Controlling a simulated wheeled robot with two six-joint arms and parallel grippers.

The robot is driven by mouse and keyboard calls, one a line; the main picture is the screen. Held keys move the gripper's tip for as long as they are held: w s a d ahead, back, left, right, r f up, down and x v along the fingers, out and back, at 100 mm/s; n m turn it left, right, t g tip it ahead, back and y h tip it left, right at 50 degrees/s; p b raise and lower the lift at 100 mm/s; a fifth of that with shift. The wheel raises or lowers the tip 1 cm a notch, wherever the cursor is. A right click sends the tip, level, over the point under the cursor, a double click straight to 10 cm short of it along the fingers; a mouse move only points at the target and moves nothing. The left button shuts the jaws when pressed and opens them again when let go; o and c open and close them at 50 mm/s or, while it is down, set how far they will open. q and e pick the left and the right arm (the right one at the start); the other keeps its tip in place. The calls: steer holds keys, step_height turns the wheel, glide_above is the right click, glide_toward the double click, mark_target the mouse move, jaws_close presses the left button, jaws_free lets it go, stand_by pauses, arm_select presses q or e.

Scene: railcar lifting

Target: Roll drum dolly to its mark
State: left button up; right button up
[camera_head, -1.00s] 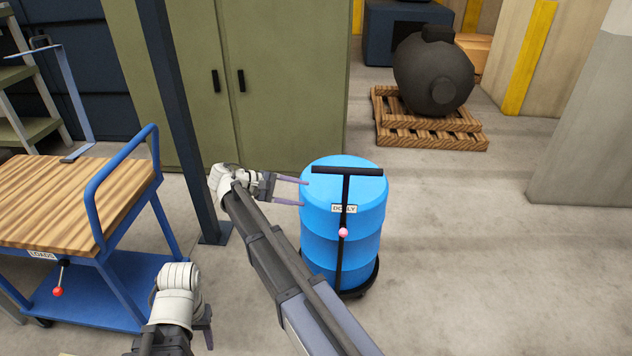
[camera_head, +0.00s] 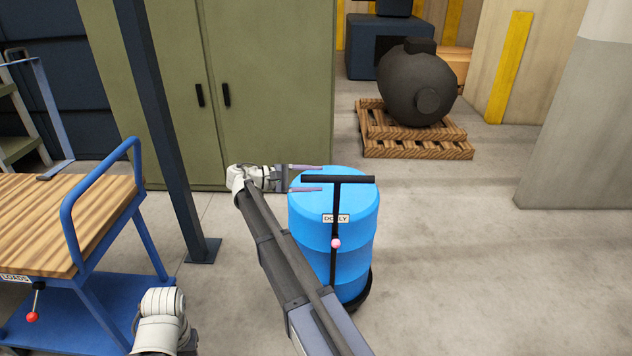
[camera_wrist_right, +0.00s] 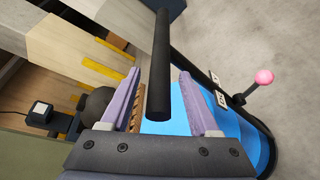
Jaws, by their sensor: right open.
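The drum dolly carries a blue drum (camera_head: 308,235) and has a black T-shaped handle (camera_head: 338,179) with a DOLLY label and a pink knob (camera_head: 336,243). My right gripper (camera_head: 322,178) is open at the left end of the handle's crossbar. In the right wrist view the crossbar (camera_wrist_right: 160,65) lies between the two spread fingers of the right gripper (camera_wrist_right: 160,100), and neither finger visibly presses on it. My left arm's white wrist (camera_head: 162,318) shows at the lower left; its fingers are not clear. No floor mark for the dolly is visible.
A blue cart with a wooden top (camera_head: 60,215) stands at the left, beside a dark post (camera_head: 160,120). A green cabinet (camera_head: 270,90) is behind the drum. A pallet (camera_head: 415,143) bears a dark round tank (camera_head: 415,85). The floor to the right is clear.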

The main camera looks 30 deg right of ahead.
steer(key=shift+s+d+f, duration=0.1)
steer(key=shift+s+d, duration=0.05)
steer(key=shift+d, duration=0.35)
jaws_close()
stand_by(1.2)
